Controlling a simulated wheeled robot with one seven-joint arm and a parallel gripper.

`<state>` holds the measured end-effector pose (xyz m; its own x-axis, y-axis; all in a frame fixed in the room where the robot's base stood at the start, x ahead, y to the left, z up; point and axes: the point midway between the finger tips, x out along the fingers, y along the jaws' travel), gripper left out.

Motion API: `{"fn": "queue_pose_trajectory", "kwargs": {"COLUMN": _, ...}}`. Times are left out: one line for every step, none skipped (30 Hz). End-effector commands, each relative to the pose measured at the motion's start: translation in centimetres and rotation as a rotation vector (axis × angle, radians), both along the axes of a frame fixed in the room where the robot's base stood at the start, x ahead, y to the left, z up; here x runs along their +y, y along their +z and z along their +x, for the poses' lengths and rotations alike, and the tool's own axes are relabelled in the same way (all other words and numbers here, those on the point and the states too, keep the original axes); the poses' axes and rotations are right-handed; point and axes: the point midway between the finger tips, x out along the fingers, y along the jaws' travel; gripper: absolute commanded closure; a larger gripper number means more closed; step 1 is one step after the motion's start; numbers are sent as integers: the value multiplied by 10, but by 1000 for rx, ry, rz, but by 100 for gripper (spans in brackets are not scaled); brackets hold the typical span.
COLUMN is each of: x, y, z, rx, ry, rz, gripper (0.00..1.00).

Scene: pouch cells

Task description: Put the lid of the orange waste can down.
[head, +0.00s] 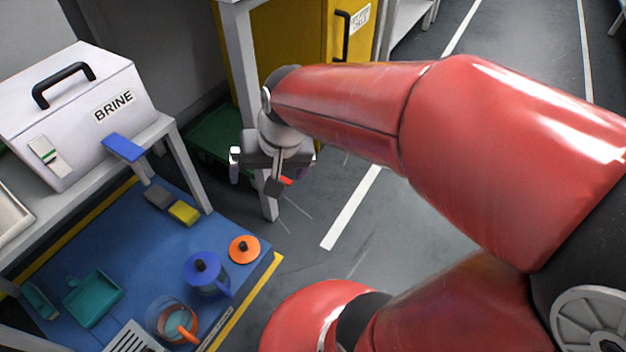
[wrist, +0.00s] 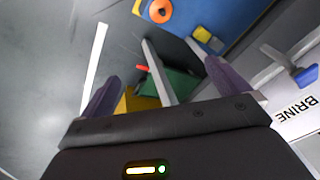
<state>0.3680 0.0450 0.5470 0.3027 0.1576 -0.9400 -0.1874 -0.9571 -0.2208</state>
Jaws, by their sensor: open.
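A round orange lid with a black knob (head: 244,249) lies flat near the right edge of the blue mat; it also shows at the top of the wrist view (wrist: 160,11). A clear vessel with an orange rim and handle (head: 178,324) stands nearer on the mat, apart from the lid and with no lid on it. I cannot tell for sure that it is the orange waste can. My gripper (head: 273,165) is open and empty, above the floor beyond the mat. In the wrist view its fingers (wrist: 166,85) have nothing between them, and the lid is well away from them.
A blue lidded jug (head: 204,273) stands between lid and clear vessel. A teal tray (head: 93,297), yellow block (head: 184,212) and grey block (head: 158,197) are on the mat. A white BRINE box (head: 75,115) stands on a bench. A table leg (head: 247,75) is close to my gripper.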

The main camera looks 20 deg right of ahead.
Motion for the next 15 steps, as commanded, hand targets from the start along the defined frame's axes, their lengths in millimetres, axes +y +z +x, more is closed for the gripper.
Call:
{"fn": "queue_pose_trajectory", "kwargs": {"x": -10, "y": 15, "z": -17, "rx": -49, "ry": 28, "rz": -28, "gripper": 0}}
{"fn": "queue_pose_trajectory", "kwargs": {"x": -15, "y": 21, "z": -26, "rx": -70, "ry": 48, "rz": -49, "gripper": 0}}
{"fn": "queue_pose_trajectory", "kwargs": {"x": -21, "y": 27, "z": -38, "rx": -97, "ry": 72, "rz": -79, "gripper": 0}}
{"fn": "queue_pose_trajectory", "kwargs": {"x": -25, "y": 32, "z": -46, "rx": -114, "ry": 88, "rz": -99, "gripper": 0}}
{"fn": "queue_pose_trajectory", "kwargs": {"x": -28, "y": 35, "z": -54, "rx": -130, "ry": 102, "rz": -121, "gripper": 0}}
{"fn": "queue_pose_trajectory", "kwargs": {"x": -33, "y": 39, "z": -63, "rx": -149, "ry": 119, "rz": -148, "gripper": 0}}
{"fn": "queue_pose_trajectory", "kwargs": {"x": -36, "y": 41, "z": -70, "rx": -160, "ry": 129, "rz": -166, "gripper": 0}}
{"fn": "queue_pose_trajectory", "kwargs": {"x": -38, "y": 42, "z": -75, "rx": -171, "ry": 139, "rz": -184, "gripper": 0}}
{"fn": "queue_pose_trajectory", "kwargs": {"x": -41, "y": 44, "z": -81, "rx": -180, "ry": 147, "rz": -202, "gripper": 0}}
{"fn": "queue_pose_trajectory", "kwargs": {"x": -42, "y": 45, "z": -84, "rx": -186, "ry": 154, "rz": -214, "gripper": 0}}
{"fn": "queue_pose_trajectory", "kwargs": {"x": -43, "y": 46, "z": -87, "rx": -190, "ry": 159, "rz": -224, "gripper": 0}}
{"fn": "queue_pose_trajectory", "kwargs": {"x": -44, "y": 46, "z": -90, "rx": -194, "ry": 163, "rz": -235, "gripper": 0}}
{"fn": "queue_pose_trajectory", "kwargs": {"x": -45, "y": 47, "z": -92, "rx": -197, "ry": 165, "rz": -240, "gripper": 0}}
{"fn": "queue_pose_trajectory", "kwargs": {"x": -46, "y": 47, "z": -92, "rx": -198, "ry": 167, "rz": -243, "gripper": 0}}
{"fn": "queue_pose_trajectory", "kwargs": {"x": -46, "y": 47, "z": -93, "rx": -198, "ry": 169, "rz": -245, "gripper": 0}}
